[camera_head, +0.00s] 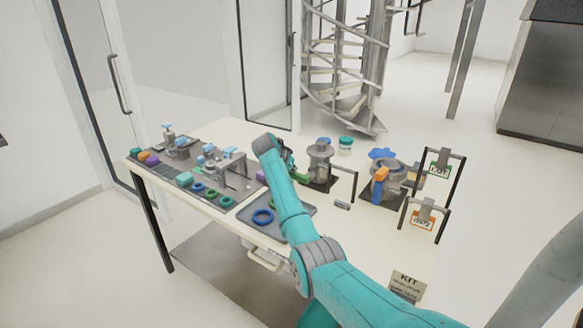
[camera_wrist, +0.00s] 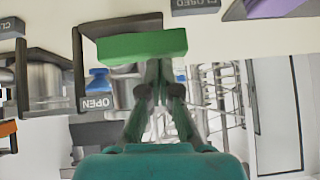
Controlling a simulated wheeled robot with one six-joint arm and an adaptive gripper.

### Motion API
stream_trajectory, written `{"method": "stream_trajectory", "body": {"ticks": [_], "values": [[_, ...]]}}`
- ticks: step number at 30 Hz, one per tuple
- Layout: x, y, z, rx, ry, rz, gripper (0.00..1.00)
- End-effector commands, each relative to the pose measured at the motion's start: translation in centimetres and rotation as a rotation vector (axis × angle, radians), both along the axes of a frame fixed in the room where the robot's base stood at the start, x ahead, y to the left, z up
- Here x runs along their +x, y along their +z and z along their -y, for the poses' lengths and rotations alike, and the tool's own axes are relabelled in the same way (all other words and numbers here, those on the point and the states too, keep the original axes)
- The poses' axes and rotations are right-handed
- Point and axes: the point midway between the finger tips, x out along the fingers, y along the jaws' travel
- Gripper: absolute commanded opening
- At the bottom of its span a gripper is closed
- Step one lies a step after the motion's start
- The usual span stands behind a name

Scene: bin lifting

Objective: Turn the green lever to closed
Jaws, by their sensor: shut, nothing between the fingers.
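The green lever's handle (camera_wrist: 142,46) is a green bar on a dark bracket in the wrist view. An OPEN label (camera_wrist: 96,103) lies near one end of the lever, and a CLOSED label (camera_wrist: 195,5) shows at the top edge. My gripper (camera_wrist: 160,72) is shut and empty, its tips right at the green bar; I cannot tell whether they touch. In the head view a small green part (camera_head: 302,178) shows beside a grey valve body (camera_head: 319,160). My arm and gripper (camera_head: 284,152) hide most of the lever there.
Right of the lever stand a valve with a blue top and orange handle (camera_head: 381,175) and two dark frames with hanging tags (camera_head: 422,219).

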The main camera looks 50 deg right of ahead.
Motion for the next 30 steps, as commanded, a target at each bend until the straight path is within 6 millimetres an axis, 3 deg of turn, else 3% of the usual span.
{"method": "stream_trajectory", "body": {"ticks": [23,30], "values": [[-0.2,-0.6,0.0,0.002,0.0,0.003,0.0],[-0.2,1.0,0.3,0.0,0.001,0.005,0.0]]}}
